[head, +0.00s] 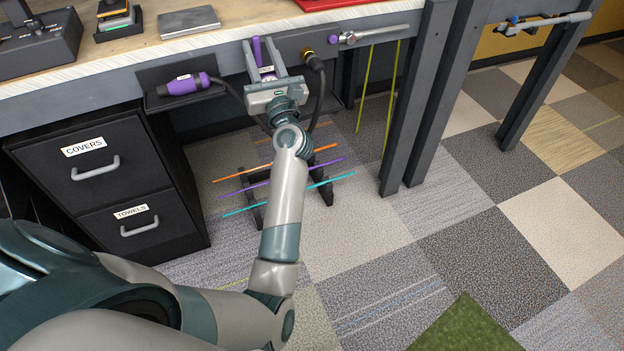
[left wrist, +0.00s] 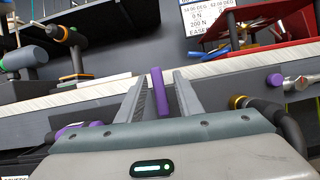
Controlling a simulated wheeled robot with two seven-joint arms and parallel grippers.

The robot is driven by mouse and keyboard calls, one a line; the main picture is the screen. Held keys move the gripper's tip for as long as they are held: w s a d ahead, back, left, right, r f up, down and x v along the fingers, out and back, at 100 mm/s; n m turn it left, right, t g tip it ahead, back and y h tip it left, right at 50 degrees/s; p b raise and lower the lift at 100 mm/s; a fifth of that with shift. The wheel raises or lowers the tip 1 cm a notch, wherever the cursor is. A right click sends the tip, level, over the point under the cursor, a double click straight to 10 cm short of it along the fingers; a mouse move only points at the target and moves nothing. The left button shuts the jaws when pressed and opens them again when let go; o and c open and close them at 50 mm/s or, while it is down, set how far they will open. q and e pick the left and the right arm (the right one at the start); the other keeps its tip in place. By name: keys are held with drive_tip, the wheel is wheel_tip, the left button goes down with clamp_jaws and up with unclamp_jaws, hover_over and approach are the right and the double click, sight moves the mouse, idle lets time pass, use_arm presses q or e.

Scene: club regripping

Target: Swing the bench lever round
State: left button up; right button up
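A purple upright bar (head: 257,50) stands at the grey front of the bench; it looks like the lever's handle, but its pivot is hidden behind my gripper. My left gripper (head: 264,58) is open, with one finger on each side of the bar. In the left wrist view the purple bar (left wrist: 159,92) shows between the two spread fingers (left wrist: 162,95), nearer the left one; I cannot tell whether they touch. A silver bar (head: 375,35) with a purple end also sits on the bench front, to the right. My right gripper is not in view.
A purple plug (head: 185,84) rests in a dark holder left of the gripper. A yellow-ringed connector (head: 307,54) with a black cable is close on the right. Coloured rods (head: 285,183) lie on a low rack below. A drawer cabinet (head: 105,180) stands at left.

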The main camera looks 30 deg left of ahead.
use_arm(q)
wheel_tip(320, 180, down, 3)
drive_tip(key=w+d+m+t+h+p, duration=0.2)
drive_tip(key=m+h+p, duration=0.6)
drive_tip(key=m+p, duration=1.45)
drive_tip(key=s+d+f+n+g+b, duration=0.1)
drive_tip(key=s+d, duration=0.3)
drive_tip(key=s, duration=0.3)
drive_tip(key=s+d, duration=0.4)
drive_tip(key=s, duration=0.4)
drive_tip(key=d+f+m+h+b, duration=0.1)
drive_tip(key=d+f+m+h, duration=0.3)
drive_tip(key=f, duration=0.5)
drive_tip(key=s+d+f+m+h+b, duration=0.1)
drive_tip(key=d+f+m+h, duration=0.2)
drive_tip(key=d+f+m, duration=0.3)
drive_tip(key=shift+s+d+f+m+t+h+b, duration=0.2)
drive_tip(key=shift+d+f+m+t+h+b, duration=0.15)
drive_tip(key=shift+f+m, duration=1.3)
